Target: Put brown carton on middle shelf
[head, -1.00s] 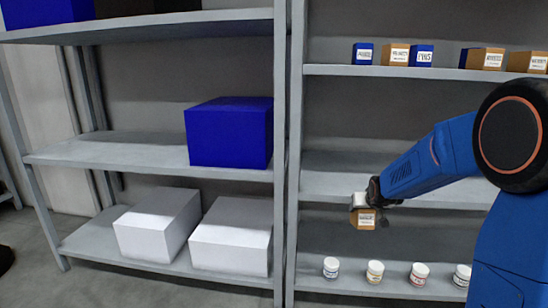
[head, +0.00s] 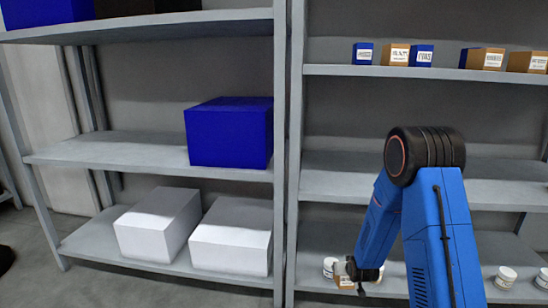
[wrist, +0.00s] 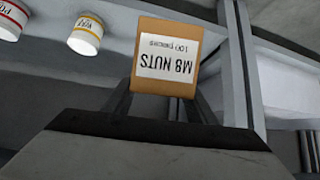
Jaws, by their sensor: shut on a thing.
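My gripper (head: 350,271) is shut on a small brown carton (head: 346,283), low in the head view, in front of the lower shelf (head: 310,240) of the right rack. The arm and gripper hide part of the carton. In the wrist view the carton (wrist: 165,57) sits between the fingers, its white label reading "M8 NUTS" upside down. The middle shelf (head: 330,188) of the right rack is above the gripper in the head view. The visible part of that shelf is bare.
White jars (head: 329,265) stand on the lower shelf close to the gripper. Blue and brown cartons (head: 397,54) line the top shelf. A grey rack post (head: 293,150) stands left of the gripper. The left rack holds a big blue box (head: 230,132) and white boxes (head: 158,225).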

